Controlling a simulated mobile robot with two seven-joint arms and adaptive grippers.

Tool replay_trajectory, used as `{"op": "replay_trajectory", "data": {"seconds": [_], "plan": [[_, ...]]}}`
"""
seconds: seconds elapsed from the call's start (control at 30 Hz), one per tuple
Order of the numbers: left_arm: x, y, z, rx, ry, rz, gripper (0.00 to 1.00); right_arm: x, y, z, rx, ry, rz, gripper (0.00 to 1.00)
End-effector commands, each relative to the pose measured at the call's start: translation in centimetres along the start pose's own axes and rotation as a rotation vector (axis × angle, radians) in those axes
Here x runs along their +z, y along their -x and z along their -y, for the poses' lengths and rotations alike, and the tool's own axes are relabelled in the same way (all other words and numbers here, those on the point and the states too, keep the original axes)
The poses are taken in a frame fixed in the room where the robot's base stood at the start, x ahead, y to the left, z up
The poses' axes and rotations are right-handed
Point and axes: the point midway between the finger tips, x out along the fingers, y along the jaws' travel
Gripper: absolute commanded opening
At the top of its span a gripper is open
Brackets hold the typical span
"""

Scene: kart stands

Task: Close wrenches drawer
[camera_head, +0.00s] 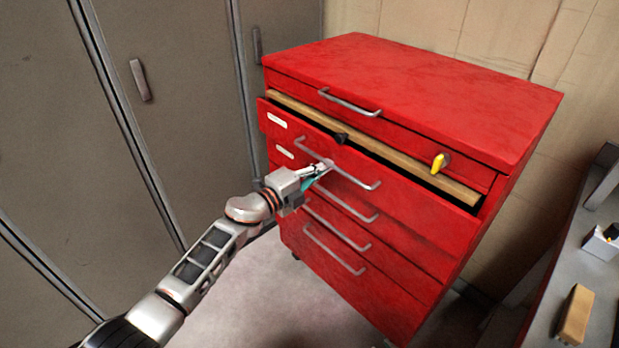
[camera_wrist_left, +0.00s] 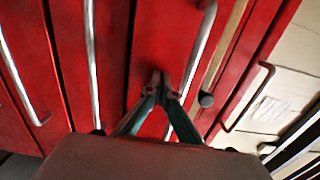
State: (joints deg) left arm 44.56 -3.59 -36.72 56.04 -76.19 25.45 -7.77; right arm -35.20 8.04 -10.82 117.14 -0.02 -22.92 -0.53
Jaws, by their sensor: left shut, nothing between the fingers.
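The red tool cabinet (camera_head: 420,85) has several drawers with metal bar handles. The drawer second from the top (camera_head: 405,190) stands partly out, with a light wooden piece and a dark round thing (camera_head: 340,138) showing in its opening. A white label (camera_head: 277,121) is on its front, too small to read. The other drawers look shut. My left gripper (camera_head: 330,164) is shut and empty at the front of the open drawer, by its handle. In the left wrist view its fingertips (camera_wrist_left: 160,80) meet against or just before the red front, beside a bar handle (camera_wrist_left: 192,70). Contact is unclear. My right gripper is out of view.
Grey lockers (camera_head: 150,90) stand along the left. A grey bench (camera_head: 590,260) at the right edge holds a wooden block (camera_head: 576,314) and a small white box (camera_head: 601,243). A yellow key-like piece (camera_head: 440,162) sticks out near the top drawer. The floor before the cabinet is clear.

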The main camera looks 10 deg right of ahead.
Motion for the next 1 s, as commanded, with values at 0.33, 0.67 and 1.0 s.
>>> {"op": "replay_trajectory", "data": {"seconds": [0.33,0.67,1.0], "plan": [[0.0,-1.6,0.1,-0.001,0.000,0.000,0.00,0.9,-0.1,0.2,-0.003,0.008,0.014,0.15],[0.0,-1.7,0.3,-0.003,-0.002,0.001,0.00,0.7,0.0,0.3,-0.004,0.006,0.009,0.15],[1.0,-0.5,0.5,-0.003,-0.005,0.002,0.00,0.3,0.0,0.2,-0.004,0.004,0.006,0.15]]}}
